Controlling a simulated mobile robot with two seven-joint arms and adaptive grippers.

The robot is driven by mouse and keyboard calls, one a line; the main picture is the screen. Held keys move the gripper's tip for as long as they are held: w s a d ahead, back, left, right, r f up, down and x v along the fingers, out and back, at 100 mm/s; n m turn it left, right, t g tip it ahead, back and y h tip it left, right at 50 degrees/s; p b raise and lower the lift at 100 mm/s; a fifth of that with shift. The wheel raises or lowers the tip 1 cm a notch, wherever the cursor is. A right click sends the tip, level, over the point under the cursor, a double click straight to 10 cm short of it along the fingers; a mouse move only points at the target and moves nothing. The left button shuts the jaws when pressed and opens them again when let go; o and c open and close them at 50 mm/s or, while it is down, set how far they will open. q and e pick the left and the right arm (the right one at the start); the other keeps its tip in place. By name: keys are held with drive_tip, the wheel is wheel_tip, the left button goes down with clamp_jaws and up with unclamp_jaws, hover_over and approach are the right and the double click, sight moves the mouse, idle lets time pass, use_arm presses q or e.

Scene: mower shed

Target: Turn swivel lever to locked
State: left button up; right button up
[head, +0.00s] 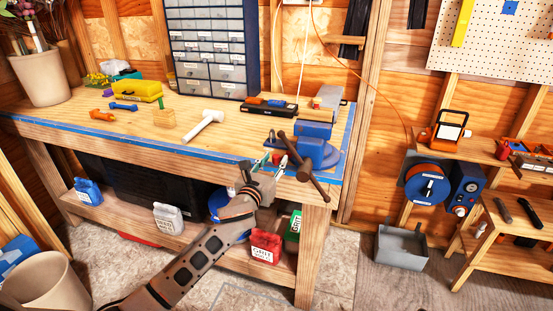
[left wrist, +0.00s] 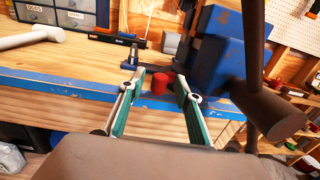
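The blue bench vise (head: 314,131) sits at the right front corner of the workbench; it fills the upper right of the left wrist view (left wrist: 215,50). A short red knob (left wrist: 159,84) shows at the bench's front edge beside the vise base; it appears to be the end of the swivel lever, whose shaft I cannot make out. My left gripper (head: 275,161) is open, its green-padded fingers on either side of the red knob in the left wrist view (left wrist: 160,88). Whether they touch it I cannot tell. My right gripper is not in view.
The vise's dark handle bar (head: 311,175) slants close to the right of my left gripper. A white mallet (head: 204,129) and a black tray (head: 268,106) lie on the workbench (head: 150,130). Bottles stand on the shelf below, including a red one (head: 265,246).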

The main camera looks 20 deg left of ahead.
use_arm(q)
drive_tip(key=shift+w+d, duration=0.1)
drive_tip(key=shift+w, duration=1)
clamp_jaws()
